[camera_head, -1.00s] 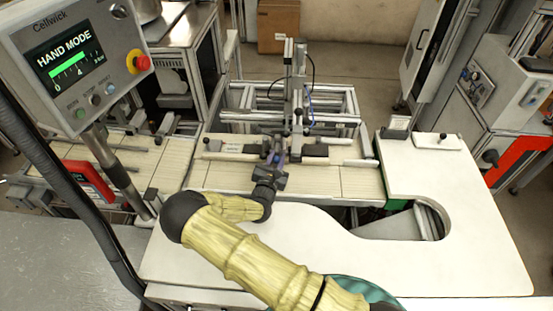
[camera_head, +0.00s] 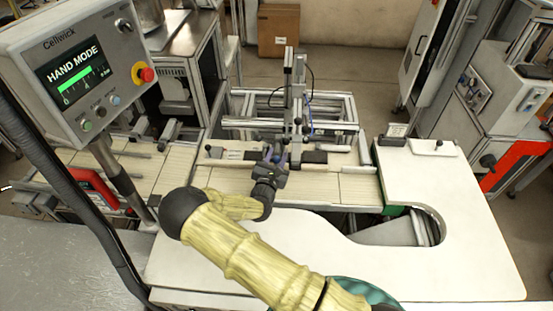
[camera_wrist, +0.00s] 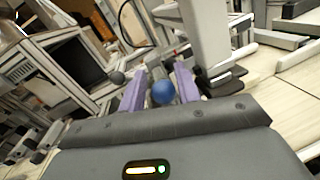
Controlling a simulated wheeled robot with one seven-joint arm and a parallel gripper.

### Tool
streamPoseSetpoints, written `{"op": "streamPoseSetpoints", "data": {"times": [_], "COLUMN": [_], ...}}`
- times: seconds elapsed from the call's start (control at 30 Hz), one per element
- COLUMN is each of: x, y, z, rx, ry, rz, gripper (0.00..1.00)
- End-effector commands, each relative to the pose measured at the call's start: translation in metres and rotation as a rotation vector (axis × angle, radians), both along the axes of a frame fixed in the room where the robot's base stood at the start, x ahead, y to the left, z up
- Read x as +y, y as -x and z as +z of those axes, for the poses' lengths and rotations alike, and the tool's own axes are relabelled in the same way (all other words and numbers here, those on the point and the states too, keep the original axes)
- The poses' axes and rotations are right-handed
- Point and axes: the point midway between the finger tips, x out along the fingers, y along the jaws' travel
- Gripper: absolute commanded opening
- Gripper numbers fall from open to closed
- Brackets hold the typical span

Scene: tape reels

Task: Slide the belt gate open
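My gripper (camera_head: 275,155) is over the light belt (camera_head: 215,180), at the front of a low rail assembly (camera_head: 345,150) that runs along the belt's far side. In the wrist view, the two purple fingers of my gripper (camera_wrist: 160,90) stand apart. A blue ball knob (camera_wrist: 163,93) shows between them, close to the right finger; whether either finger touches it is unclear. Which part is the gate panel is hard to tell.
An upright metal post (camera_head: 298,95) rises behind the rail. A white curved table (camera_head: 460,220) with a cut-out lies right and in front. A control panel (camera_head: 75,70) reading HAND MODE stands at the left. A cardboard box (camera_head: 278,28) is on the floor behind.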

Motion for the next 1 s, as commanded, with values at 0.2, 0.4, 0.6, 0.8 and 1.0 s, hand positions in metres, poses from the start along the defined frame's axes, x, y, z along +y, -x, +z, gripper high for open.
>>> {"op": "streamPoseSetpoints", "data": {"times": [0.2,0.4,0.6,0.8,1.0], "x": [0.000,0.003,0.011,0.020,0.028], "y": [0.001,0.011,0.043,0.083,0.121], "z": [-0.003,-0.005,-0.007,-0.007,-0.006], "rx": [0.006,0.008,0.009,0.008,0.007], "ry": [0.001,0.000,0.000,-0.001,0.000], "rz": [0.000,0.000,0.002,0.002,0.001], "gripper": [0.32,0.32,0.32,0.32,0.32]}}
